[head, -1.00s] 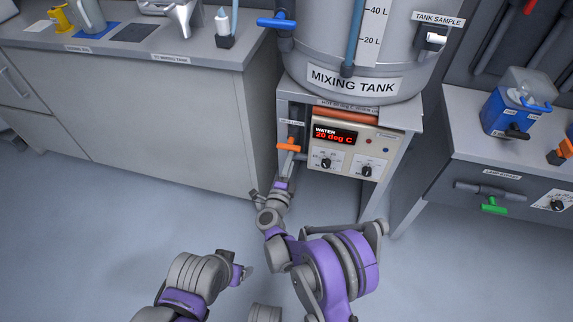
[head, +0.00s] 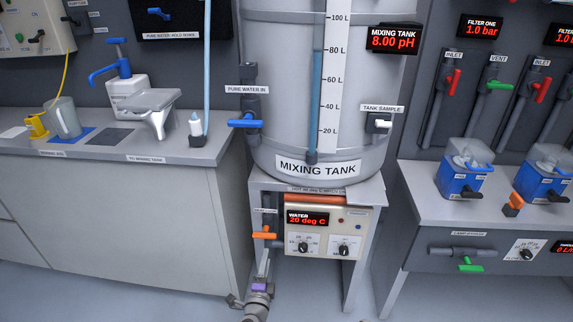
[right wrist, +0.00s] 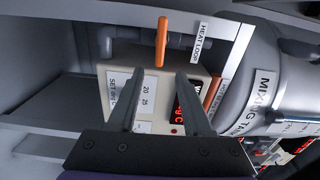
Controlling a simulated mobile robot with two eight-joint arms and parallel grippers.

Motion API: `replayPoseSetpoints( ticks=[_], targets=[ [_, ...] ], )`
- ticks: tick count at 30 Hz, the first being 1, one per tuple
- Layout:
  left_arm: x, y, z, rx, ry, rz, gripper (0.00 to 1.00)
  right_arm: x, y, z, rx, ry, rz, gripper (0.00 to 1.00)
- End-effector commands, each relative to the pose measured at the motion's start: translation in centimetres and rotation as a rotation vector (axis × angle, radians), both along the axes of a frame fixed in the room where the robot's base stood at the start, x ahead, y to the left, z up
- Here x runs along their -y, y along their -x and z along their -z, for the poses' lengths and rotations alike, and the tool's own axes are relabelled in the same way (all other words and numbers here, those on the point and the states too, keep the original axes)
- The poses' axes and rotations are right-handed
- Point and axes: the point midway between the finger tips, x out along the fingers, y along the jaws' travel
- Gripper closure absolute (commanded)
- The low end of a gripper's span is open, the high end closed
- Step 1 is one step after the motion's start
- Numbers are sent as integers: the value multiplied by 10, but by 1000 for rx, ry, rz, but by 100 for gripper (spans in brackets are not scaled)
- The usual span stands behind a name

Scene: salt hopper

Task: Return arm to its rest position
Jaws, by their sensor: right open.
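My right gripper (head: 264,258) is at the lower middle of the head view, just below the orange valve handle (head: 264,236). In the right wrist view its two fingers (right wrist: 158,76) are apart with nothing between them. The orange handle (right wrist: 162,42) shows beyond the fingertips, apart from them as far as I can see. It sits on a pipe labelled HEAT LOOP, beside the heater unit (head: 330,217) that reads 20 deg C. My left gripper is out of view.
The mixing tank (head: 280,95) stands above the heater on a grey stand (head: 362,245). A counter (head: 120,220) is on the left and a bench (head: 430,210) with blue containers is on the right. Clear floor (head: 120,292) shows at the bottom left.

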Motion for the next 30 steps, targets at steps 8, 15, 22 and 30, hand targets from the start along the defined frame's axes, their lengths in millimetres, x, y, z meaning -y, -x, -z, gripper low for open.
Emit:
replayPoseSetpoints(
  ticks=[8,15,22,30],
  targets=[
    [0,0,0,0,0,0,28,20,-8,-60,-8,166,-125,50],
    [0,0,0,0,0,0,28,60,20,-124,-85,479,-339,50],
    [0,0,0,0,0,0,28,115,89,-141,-238,777,-526,50],
    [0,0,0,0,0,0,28,194,210,-118,-517,1085,-722,50]
  ],
)
